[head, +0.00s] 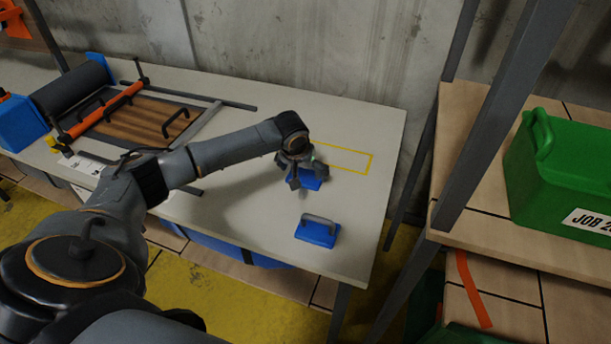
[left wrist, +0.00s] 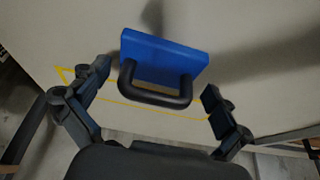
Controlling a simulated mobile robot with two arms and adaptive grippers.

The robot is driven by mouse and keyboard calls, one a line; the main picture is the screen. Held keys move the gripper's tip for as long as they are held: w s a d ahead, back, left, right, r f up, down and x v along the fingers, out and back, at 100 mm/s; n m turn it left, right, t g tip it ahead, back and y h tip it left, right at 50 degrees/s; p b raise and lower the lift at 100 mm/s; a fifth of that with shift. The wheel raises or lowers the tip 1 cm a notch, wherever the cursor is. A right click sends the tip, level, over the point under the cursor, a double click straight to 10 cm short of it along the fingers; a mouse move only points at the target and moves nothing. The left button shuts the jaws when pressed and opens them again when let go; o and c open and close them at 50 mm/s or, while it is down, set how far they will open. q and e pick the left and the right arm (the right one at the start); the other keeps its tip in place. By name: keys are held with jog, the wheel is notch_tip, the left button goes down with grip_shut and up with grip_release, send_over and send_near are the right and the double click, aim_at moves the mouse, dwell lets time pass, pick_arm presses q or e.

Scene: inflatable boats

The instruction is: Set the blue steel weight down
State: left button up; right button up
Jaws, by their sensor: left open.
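A blue steel weight (head: 311,183) is under my left gripper (head: 298,180) on the light table, at the near left end of a yellow outline (head: 369,163). In the left wrist view the weight (left wrist: 172,50) is a flat blue block with a dark bar handle (left wrist: 155,97). My left gripper (left wrist: 157,82) is open, its fingers apart on either side of the handle. Whether the block lies flat or just above the tabletop I cannot tell. A second blue weight (head: 316,234) with a grey handle stands nearer the table's front edge. My right gripper is not in view.
A frame with a wooden panel and orange bar (head: 108,113) lies at the table's left, by a dark roller (head: 73,87). The tabletop (head: 240,215) left of the weights is bare.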

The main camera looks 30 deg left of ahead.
pick_arm(q)
jog(key=shift+x, duration=0.8)
jog(key=shift+r, duration=0.1)
jog(key=c, duration=1.3)
jog(key=shift+w+r, duration=0.1)
jog(key=shift+c, duration=1)
jog(key=shift+r, duration=0.15)
